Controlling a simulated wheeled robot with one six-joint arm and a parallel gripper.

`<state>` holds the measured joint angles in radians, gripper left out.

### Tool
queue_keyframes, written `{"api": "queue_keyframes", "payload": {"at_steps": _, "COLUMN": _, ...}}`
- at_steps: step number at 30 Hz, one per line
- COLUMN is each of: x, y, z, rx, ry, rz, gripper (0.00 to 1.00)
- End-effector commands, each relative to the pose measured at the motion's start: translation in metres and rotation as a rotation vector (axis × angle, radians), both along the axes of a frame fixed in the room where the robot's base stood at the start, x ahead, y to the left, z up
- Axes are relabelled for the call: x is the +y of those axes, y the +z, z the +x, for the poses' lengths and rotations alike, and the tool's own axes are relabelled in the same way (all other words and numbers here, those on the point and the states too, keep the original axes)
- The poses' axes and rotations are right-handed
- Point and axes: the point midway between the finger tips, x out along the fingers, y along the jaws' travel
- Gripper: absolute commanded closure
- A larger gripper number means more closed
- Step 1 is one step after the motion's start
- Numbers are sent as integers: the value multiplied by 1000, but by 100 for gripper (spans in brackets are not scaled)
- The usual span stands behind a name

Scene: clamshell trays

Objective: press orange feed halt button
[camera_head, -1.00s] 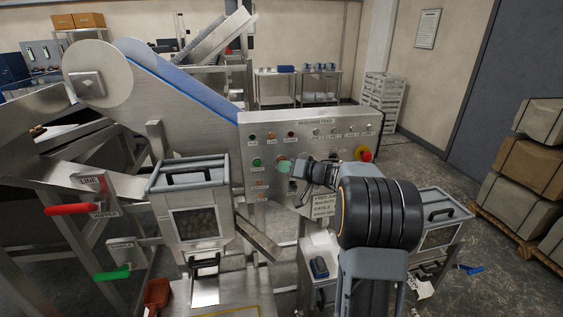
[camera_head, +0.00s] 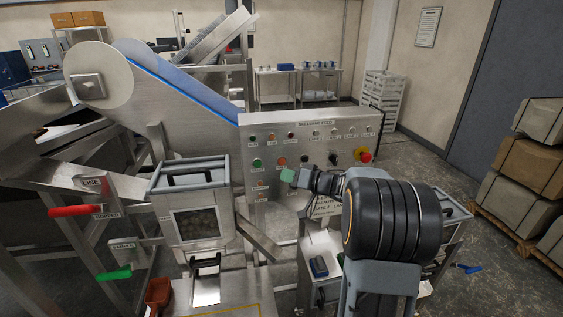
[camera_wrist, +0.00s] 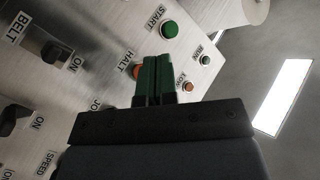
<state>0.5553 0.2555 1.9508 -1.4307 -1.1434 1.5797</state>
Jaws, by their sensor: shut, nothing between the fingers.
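The orange halt button (camera_head: 281,162) sits on the steel control panel (camera_head: 252,205), right of the green start button (camera_head: 257,162). In the wrist view the orange halt button (camera_wrist: 138,71) shows beside the HALT label, partly hidden by my fingertips. My gripper (camera_head: 287,175) has green fingertips, shut together and empty. In the head view they appear just below and right of the orange button. In the wrist view the fingertips (camera_wrist: 158,75) overlap the button's edge; I cannot tell whether they touch it. The green start button (camera_wrist: 170,29) is beyond them.
A red mushroom button on a yellow base (camera_head: 365,156) is at the panel's right. Dark selector switches and small lamps share the panel. A red lever handle (camera_head: 75,211) and a green one (camera_head: 114,274) are farther left.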

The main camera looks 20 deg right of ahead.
Motion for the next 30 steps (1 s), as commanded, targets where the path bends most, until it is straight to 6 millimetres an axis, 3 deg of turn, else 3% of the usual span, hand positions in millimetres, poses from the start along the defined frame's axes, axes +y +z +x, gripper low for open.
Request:
{"api": "queue_keyframes", "payload": {"at_steps": 7, "x": 3, "y": 0, "z": -14, "rx": 0, "ry": -1, "rz": 0, "gripper": 100}}
{"api": "queue_keyframes", "payload": {"at_steps": 30, "x": 3, "y": 0, "z": -15, "rx": 0, "ry": 0, "rz": 0, "gripper": 100}}
